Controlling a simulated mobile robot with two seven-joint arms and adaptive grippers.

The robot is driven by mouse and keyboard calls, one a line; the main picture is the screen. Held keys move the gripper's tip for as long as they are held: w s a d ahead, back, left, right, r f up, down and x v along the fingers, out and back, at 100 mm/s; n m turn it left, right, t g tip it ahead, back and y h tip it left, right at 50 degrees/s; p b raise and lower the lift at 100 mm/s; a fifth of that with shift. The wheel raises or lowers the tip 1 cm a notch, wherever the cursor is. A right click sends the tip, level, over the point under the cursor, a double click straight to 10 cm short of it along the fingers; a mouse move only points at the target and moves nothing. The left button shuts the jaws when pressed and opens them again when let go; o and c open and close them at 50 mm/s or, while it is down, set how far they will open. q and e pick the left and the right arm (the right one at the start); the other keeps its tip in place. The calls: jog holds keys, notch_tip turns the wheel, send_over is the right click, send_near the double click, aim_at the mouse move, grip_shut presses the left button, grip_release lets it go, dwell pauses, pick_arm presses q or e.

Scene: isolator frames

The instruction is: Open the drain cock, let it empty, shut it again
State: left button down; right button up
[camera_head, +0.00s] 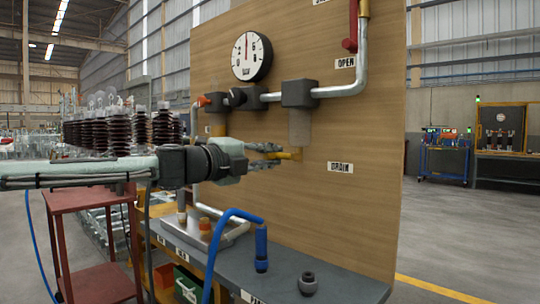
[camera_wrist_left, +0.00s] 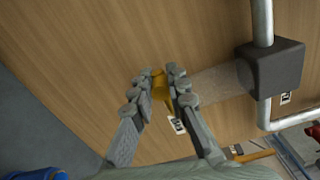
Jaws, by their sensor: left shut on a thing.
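The drain cock has a small yellow handle (camera_head: 291,154) below a clear bowl (camera_head: 299,127) that hangs from a dark block (camera_head: 299,93) in the pipe on the wooden board. My left gripper (camera_head: 277,153) reaches in from the left and is shut on the yellow handle. In the left wrist view the yellow handle (camera_wrist_left: 160,88) sits between the fingers (camera_wrist_left: 162,90), and the bowl (camera_wrist_left: 218,88) lies to the right of them. A DRAIN label (camera_head: 340,167) is on the board to the right of the cock. Whether liquid is in the bowl I cannot tell. My right gripper is not in view.
A round gauge (camera_head: 251,57) and a dark knob (camera_head: 237,97) are on the board above. A red lever (camera_head: 351,32) is by the OPEN label (camera_head: 345,62). Below, a grey bench (camera_head: 330,283) carries a metal tray (camera_head: 222,237), a blue hose (camera_head: 226,216) and a dark fitting (camera_head: 307,283).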

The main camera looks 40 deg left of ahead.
pick_arm(q)
jog(key=shift+d+f, duration=0.15)
dwell(0.3)
jog(key=c, duration=1.5)
grip_release()
jog(key=shift+s+r, duration=0.1)
jog(key=shift+r, duration=0.1)
jog(key=shift+s+r, duration=0.1)
jog(key=shift+s, duration=0.45)
jog(key=s, duration=0.7)
jog(key=s+a, duration=0.1)
jog(key=s, duration=0.2)
jog(key=shift+s, duration=0.35)
